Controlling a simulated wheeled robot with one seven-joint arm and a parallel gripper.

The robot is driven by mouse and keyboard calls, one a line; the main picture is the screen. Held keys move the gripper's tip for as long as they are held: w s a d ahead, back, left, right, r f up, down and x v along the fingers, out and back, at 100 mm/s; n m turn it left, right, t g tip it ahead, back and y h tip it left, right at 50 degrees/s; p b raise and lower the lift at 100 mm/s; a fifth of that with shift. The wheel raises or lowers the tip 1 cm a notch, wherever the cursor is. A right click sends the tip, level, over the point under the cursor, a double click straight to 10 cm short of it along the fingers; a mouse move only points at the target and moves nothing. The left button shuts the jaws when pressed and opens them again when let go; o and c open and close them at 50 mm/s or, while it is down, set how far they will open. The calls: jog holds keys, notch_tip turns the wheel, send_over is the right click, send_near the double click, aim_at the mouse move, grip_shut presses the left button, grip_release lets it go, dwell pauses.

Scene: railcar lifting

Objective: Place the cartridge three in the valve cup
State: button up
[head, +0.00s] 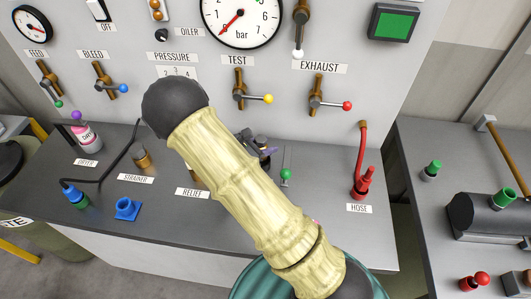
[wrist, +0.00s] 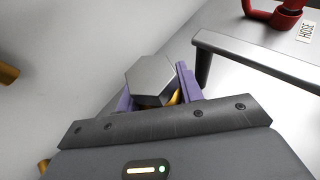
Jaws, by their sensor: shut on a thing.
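My gripper (wrist: 157,92) has its two purple fingers shut on a hex-headed metal cartridge (wrist: 150,76). The grey hexagonal top faces the wrist camera, and a bit of gold shows below it. No number is readable on it. In the head view the gripper (head: 266,153) is mostly hidden behind my pale yellow arm, over the bench to the right of the RELIEF label (head: 192,193). I cannot make out the valve cup; my arm covers much of that bench area.
The grey panel with gauges and levers rises behind the bench. A red hose fitting (head: 363,183) stands to the right and a green-knobbed pin (head: 286,174) near the gripper. A brass strainer (head: 142,158) and blue fitting (head: 126,208) are to the left. The bench front right is clear.

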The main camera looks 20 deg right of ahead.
jog(key=shift+f+p, duration=0.3)
jog(key=shift+f, duration=1.65)
jog(key=shift+f, duration=0.1)
jog(key=o, duration=1.2)
jog(key=shift+o, duration=0.2)
jog(key=shift+a, duration=0.15)
jog(key=b+v, duration=0.3)
jog(key=v, duration=0.9)
